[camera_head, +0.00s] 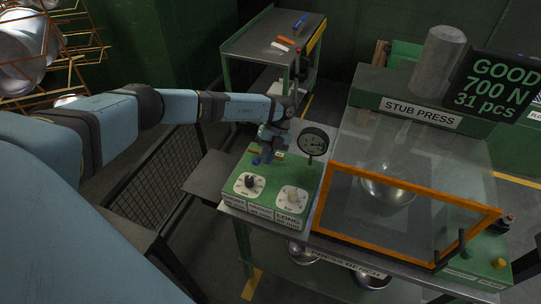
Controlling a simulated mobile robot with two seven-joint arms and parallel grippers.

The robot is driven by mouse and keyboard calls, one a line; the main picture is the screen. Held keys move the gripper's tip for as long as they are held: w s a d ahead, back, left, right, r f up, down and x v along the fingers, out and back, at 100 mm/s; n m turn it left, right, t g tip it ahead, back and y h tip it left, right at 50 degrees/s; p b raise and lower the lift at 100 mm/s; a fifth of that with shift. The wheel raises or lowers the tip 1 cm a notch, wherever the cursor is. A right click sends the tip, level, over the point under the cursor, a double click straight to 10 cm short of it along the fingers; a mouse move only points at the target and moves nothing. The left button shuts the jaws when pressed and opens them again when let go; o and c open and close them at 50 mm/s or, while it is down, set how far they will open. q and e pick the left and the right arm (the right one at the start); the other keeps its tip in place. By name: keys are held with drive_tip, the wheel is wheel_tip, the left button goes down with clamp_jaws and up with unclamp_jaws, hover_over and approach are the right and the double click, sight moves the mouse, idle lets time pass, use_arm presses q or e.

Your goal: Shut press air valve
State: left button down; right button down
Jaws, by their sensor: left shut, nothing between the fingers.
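My left arm reaches in from the left to the green control box (238,185) of the stub press. My left gripper (265,157) is shut and empty, pointing down at the back left of the box top. A small blue part (256,161) shows right by its fingertips; it may be the air valve's handle. The gripper hides much of that spot, so I cannot tell whether they touch or how the handle is turned. A round pressure gauge (313,142) stands just right of the gripper. My right gripper is out of view.
A side table (255,45) stands behind. A display (505,83) reads GOOD.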

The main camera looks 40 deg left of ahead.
use_arm(q)
drive_tip(key=shift+s+a, duration=0.15)
idle(0.6)
drive_tip(key=shift+w+r, duration=0.3)
drive_tip(key=b+v, duration=0.3)
drive_tip(key=v, duration=1)
drive_tip(key=shift+s, duration=0.1)
